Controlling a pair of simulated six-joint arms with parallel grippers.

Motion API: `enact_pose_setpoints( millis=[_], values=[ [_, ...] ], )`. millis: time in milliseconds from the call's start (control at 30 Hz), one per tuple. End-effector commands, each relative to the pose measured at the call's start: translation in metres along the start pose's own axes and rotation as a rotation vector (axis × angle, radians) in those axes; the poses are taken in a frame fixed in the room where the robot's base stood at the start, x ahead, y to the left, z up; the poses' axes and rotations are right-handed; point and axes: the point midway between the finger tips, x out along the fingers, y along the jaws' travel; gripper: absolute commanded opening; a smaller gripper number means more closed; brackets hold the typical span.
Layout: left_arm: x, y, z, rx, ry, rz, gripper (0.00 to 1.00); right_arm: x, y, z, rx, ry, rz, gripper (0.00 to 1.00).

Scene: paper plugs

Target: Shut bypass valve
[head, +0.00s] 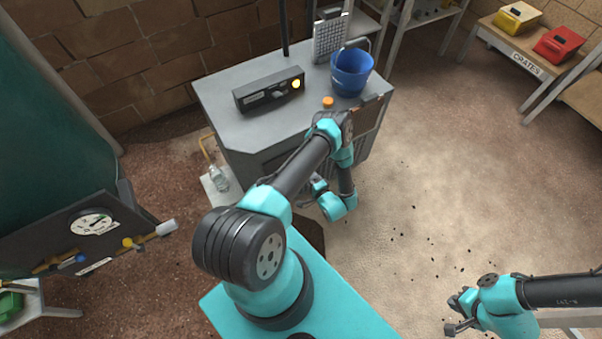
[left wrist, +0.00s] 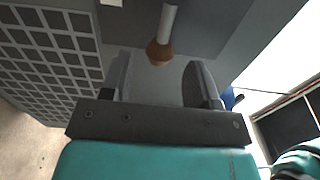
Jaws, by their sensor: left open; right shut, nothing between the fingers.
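My left gripper (left wrist: 160,82) is open in the left wrist view, with a rounded brown knob (left wrist: 159,53) on a pale rod between and just beyond its fingers. Contact cannot be told. In the head view the left gripper (head: 316,187) is low beside the grey cabinet (head: 232,90), partly hidden by my arm. No valve is clearly labelled as the bypass; whether the knob belongs to it cannot be told. A dark panel at the left carries pipes with a yellow valve (head: 128,243) and a blue valve (head: 80,258). My right gripper (head: 456,314) is shut and empty over the floor at lower right.
On the cabinet are a black box (head: 269,92) with a lit yellow lamp, an orange knob (head: 328,102) and a blue bucket (head: 352,71). A gauge (head: 92,222) is on the left panel. A crates bench (head: 524,60) stands far right. The sandy floor in the middle right is open.

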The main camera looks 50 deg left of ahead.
Motion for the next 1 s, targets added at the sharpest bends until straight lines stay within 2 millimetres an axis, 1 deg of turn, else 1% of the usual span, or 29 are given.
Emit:
enact_pose_setpoints(
  millis=[700,1000],
  values=[
    [0.028,0.000,0.000,-0.001,0.000,0.000,0.55,0.000,0.000,0.000,0.000,0.000,0.000,0.00],
    [0.031,0.000,0.000,0.000,0.000,0.000,0.55,0.000,0.000,0.000,0.000,0.000,0.000,0.00]
  ],
)
